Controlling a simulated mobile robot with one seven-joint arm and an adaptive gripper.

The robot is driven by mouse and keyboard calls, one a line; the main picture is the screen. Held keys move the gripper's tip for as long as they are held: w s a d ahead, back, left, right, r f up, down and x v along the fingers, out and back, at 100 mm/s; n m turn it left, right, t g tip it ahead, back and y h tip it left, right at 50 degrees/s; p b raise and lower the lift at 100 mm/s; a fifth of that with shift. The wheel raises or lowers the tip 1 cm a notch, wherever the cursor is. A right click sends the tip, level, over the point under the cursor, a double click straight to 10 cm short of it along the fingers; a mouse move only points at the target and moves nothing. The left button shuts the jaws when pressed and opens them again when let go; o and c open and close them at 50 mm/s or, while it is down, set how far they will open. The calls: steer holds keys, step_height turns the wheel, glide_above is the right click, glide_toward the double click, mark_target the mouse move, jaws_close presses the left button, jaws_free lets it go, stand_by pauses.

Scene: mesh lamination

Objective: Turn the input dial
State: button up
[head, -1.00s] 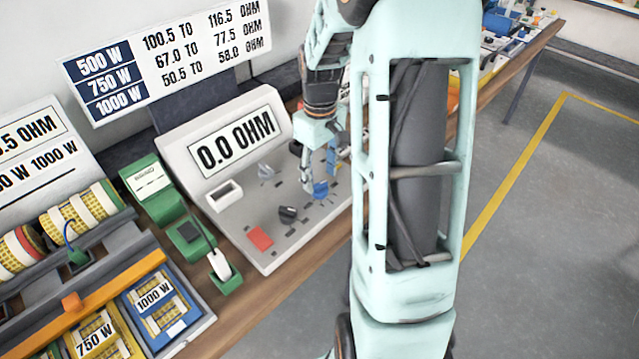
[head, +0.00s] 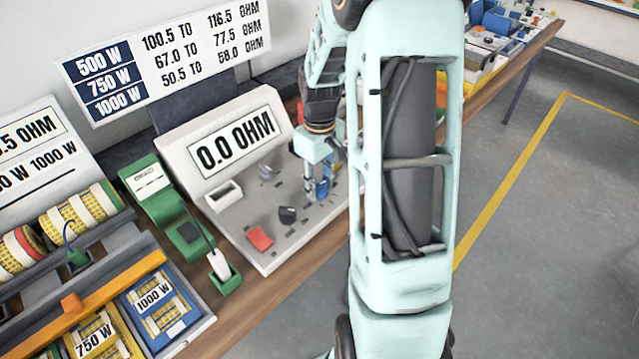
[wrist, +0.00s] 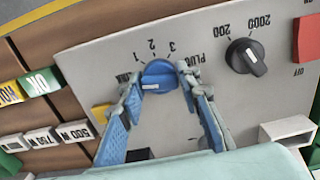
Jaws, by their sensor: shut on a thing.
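The blue input dial (wrist: 158,77) sits on the grey meter panel (wrist: 200,120), with the marks 1, 2, 3 and PLUG around it in the wrist view. Its white pointer mark is on the side nearest the camera. My gripper (wrist: 160,88) is shut on the dial, one blue-padded finger on each side. In the head view my gripper (head: 320,186) reaches down onto the panel's right part and mostly hides the dial. The meter display (head: 236,141) reads 0.0 OHM.
A black range dial (wrist: 246,57), marked 200 and 2000, and a red switch (wrist: 308,38) are on the same panel. A white open box (head: 222,195) is on the panel. A green stand with a probe (head: 222,268) is left of the meter. Wattage trays (head: 155,300) stand further left.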

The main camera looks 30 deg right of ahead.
steer(key=shift+m, duration=0.4)
steer(key=m, duration=0.2)
steer(key=shift+m+b, duration=0.4)
steer(key=m, duration=0.4)
steer(key=shift+m, duration=0.3)
steer(key=m, duration=0.4)
steer(key=shift+m, duration=1.7)
steer(key=o, duration=1.1)
